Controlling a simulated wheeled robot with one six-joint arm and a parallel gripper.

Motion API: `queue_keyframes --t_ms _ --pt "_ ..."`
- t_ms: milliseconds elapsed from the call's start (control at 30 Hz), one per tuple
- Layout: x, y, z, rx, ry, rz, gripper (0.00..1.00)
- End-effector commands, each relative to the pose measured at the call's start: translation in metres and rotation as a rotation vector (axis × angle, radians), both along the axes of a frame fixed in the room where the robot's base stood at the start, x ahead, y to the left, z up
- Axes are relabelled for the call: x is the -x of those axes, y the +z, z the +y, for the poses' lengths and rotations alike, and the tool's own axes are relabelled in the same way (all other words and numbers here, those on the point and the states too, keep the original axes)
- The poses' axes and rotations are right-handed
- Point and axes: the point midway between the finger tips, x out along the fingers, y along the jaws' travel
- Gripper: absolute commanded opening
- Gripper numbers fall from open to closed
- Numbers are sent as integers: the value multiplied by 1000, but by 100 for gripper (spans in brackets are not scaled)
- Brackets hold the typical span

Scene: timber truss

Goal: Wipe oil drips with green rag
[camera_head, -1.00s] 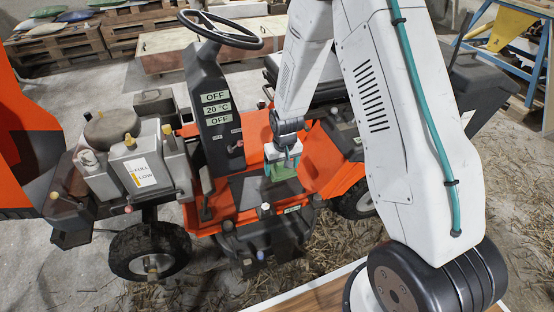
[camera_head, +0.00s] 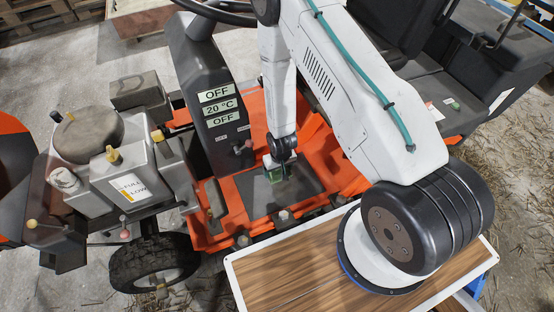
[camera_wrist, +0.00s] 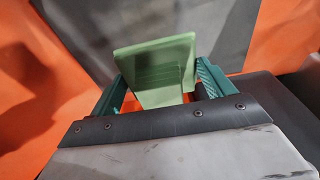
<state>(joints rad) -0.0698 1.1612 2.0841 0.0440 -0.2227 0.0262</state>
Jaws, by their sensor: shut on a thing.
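The green rag (camera_wrist: 155,62) looks like a stiff, folded pale-green piece in the wrist view. My gripper (camera_wrist: 158,92) is shut on it, with a teal finger on either side. Only a small part of the rag (camera_head: 274,176) shows there below my wrist. I cannot tell if the rag touches the floor. I cannot make out any oil drips; the arm hides part of the footwell.
The dark console (camera_head: 209,95) with its OFF and 20 °C labels stands left of my gripper, below the steering wheel (camera_head: 215,12). The seat (camera_head: 440,85) is at right. A wooden board (camera_head: 300,275) lies in front.

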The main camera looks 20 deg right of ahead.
Motion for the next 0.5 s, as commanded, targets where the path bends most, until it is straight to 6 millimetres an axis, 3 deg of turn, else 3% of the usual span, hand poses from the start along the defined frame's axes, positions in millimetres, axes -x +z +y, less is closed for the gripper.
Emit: queue_keyframes --t_ms 267,500 --pt "3 -12 1 1 1 1 63" --pt "4 -33 2 0 2 1 63"
